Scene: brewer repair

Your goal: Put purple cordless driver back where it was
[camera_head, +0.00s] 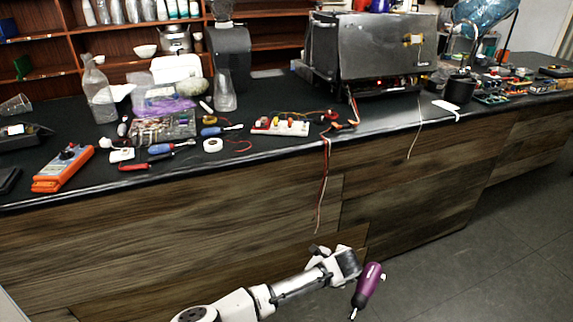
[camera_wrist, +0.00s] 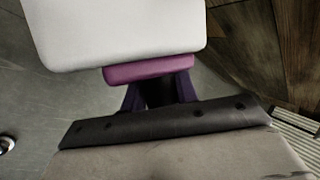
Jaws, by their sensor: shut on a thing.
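The purple cordless driver (camera_head: 369,281) hangs in my gripper (camera_head: 361,277), with its handle tilted and its tip pointing down. It is in front of the counter and below the counter top, over the floor. In the wrist view a purple strip of the driver (camera_wrist: 150,69) shows between the gripper parts; most of it is hidden. My gripper is shut on the driver.
The black counter top (camera_head: 270,150) runs across the view. An orange meter (camera_head: 63,168), screwdrivers (camera_head: 171,147), a tape roll (camera_head: 212,145) and a red-and-white power strip (camera_head: 280,126) lie near its front edge. Loose wires (camera_head: 324,180) hang over the edge. The opened brewer (camera_head: 375,50) stands behind.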

